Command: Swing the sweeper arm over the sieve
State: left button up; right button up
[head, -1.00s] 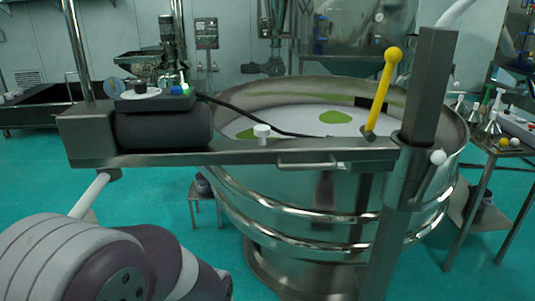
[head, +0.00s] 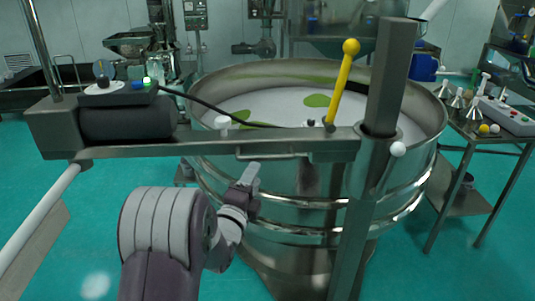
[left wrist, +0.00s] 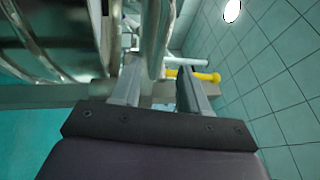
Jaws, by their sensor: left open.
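The sweeper arm (head: 215,147) is a grey horizontal beam with a dark motor cylinder at its left end, pivoting on an upright post (head: 390,80) at the right. A thin bar handle (head: 272,155) runs along its front side. A yellow lever with a ball knob (head: 343,80) stands tilted on the beam and also shows in the left wrist view (left wrist: 190,74). The round steel sieve (head: 300,72) stands behind the beam, which lies across its near side. My left gripper (head: 251,174) is just below the bar handle, open, fingers pointing up. My right gripper is out of view.
A side table (head: 485,135) with small funnels, balls and a control box stands at the right. A black cable (head: 205,104) runs from the motor towards the sieve.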

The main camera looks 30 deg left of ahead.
aim_at(264, 158)
pick_arm(q)
jog(key=p+x, duration=0.2)
jog(key=x, duration=0.5)
jog(key=shift+w, duration=0.55)
grip_shut()
